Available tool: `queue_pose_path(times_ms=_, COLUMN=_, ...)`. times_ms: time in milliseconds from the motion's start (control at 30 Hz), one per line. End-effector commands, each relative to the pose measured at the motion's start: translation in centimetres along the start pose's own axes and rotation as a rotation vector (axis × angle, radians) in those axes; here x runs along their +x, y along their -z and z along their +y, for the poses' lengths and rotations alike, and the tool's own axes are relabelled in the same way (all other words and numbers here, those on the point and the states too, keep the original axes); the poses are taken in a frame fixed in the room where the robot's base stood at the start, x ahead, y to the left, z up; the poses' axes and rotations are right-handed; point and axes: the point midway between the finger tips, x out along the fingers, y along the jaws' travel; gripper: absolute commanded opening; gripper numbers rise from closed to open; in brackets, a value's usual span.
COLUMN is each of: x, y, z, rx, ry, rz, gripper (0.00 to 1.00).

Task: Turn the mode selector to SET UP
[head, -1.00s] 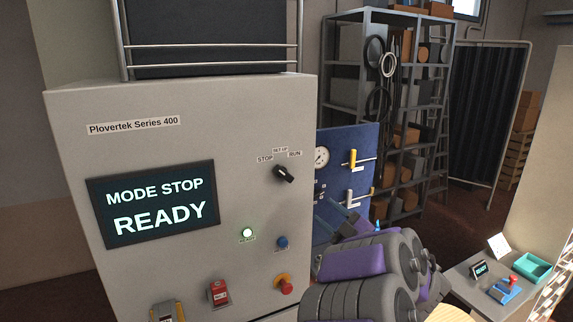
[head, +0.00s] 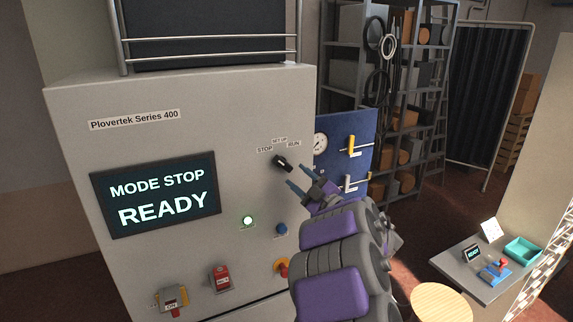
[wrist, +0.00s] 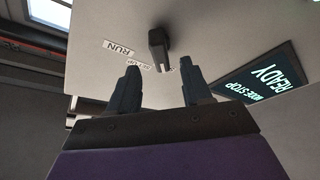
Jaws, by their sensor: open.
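The mode selector (head: 282,163) is a black knob on the grey cabinet's front, with STOP, SET UP and RUN labels above it. Its pointer leans up-left toward STOP, and the display (head: 165,195) reads MODE STOP, READY. My gripper (head: 297,178) is open and empty, just right of and below the knob in the head view. In the wrist view the knob (wrist: 158,48) stands out from the panel beyond and between the two fingertips (wrist: 160,78), apart from them.
A blue gauge panel (head: 335,165) with yellow-handled valves stands to the right.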

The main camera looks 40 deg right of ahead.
Motion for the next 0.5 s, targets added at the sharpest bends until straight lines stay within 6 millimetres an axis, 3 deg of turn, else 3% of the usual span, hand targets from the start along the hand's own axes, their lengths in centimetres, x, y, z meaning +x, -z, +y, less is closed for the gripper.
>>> queue_pose_path(times_ms=200, x=3.8, y=0.1, z=0.0, rx=0.002, ry=0.001, rz=0.002, gripper=0.49)
queue_pose_path(times_ms=500, x=6.0, y=0.2, z=0.1, rx=-0.001, ry=-0.002, rz=0.001, gripper=0.49)
